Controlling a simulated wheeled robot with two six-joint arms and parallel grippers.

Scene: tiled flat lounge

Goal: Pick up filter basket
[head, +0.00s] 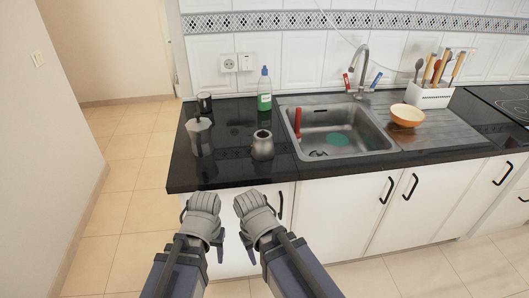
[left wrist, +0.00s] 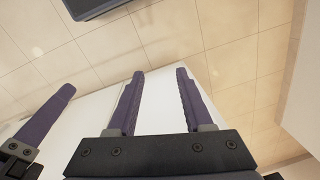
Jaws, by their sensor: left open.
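On the black counter at the left are a grey metal moka pot part with a dark handle (head: 200,136), a small open metal pot (head: 262,146) and a small dark metal cup (head: 204,102) behind them. I cannot tell for sure which is the filter basket; the small cup may be it. My left gripper (head: 220,250) is below the counter's front edge, apart from these things. In the left wrist view it is open and empty (left wrist: 160,74). My right gripper (head: 248,252) is beside it, also below the edge; its jaw opening is unclear.
A green bottle (head: 264,90) stands at the back, left of the steel sink (head: 340,151) and its tap (head: 360,68). An orange bowl (head: 407,116) and a white utensil holder (head: 429,96) are farther right. White cabinets (head: 330,215) with black handles stand under the counter.

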